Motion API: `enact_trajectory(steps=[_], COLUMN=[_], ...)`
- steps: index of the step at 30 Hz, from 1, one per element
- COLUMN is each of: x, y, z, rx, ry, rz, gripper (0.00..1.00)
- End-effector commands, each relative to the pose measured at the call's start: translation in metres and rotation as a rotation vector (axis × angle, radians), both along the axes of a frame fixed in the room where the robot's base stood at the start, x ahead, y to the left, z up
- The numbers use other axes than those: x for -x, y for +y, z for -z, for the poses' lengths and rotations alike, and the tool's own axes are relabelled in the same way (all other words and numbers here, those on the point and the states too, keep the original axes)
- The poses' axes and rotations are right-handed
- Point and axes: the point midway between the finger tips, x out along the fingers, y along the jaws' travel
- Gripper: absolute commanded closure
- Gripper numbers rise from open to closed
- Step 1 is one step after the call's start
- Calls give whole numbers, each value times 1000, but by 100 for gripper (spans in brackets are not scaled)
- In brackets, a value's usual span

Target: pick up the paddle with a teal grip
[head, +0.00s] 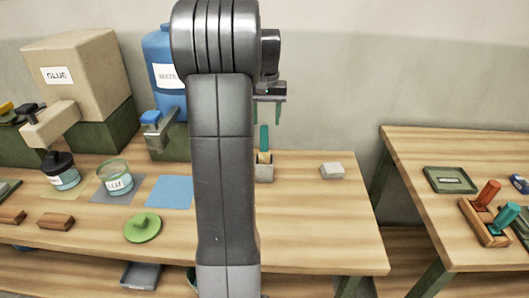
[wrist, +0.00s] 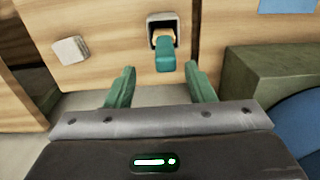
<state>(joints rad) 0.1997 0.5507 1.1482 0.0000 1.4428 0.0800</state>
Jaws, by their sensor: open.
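The paddle with a teal grip (head: 264,138) stands upright in a small grey holder (head: 264,173) near the back edge of the middle table. In the wrist view, its teal grip (wrist: 165,55) points toward my gripper, and its pale wooden part sits in the holder (wrist: 176,17). My gripper (head: 267,117) is open and empty, above the grip in the head view. In the wrist view, the grip's end lies between and just beyond the two green fingertips (wrist: 160,70), with no contact visible. My arm hides part of the table left of the holder.
A pale block (head: 332,171) lies right of the holder. A blue sheet (head: 170,191), a green round lid-like piece (head: 143,228) and a glass jar (head: 115,178) are to the left. A blue container (head: 163,65) stands behind. The right table holds a wooden rack (head: 487,236) with red and teal handles.

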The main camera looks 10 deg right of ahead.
Motion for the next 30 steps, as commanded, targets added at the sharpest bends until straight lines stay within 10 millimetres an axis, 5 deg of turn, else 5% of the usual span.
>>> enact_trajectory(steps=[15,24,30], x=[-2,-2,-2], y=[6,6,6], z=[56,61,61], rx=[-1,0,0], ry=[2,0,0], rz=[0,0,0], gripper=[51,51,90])
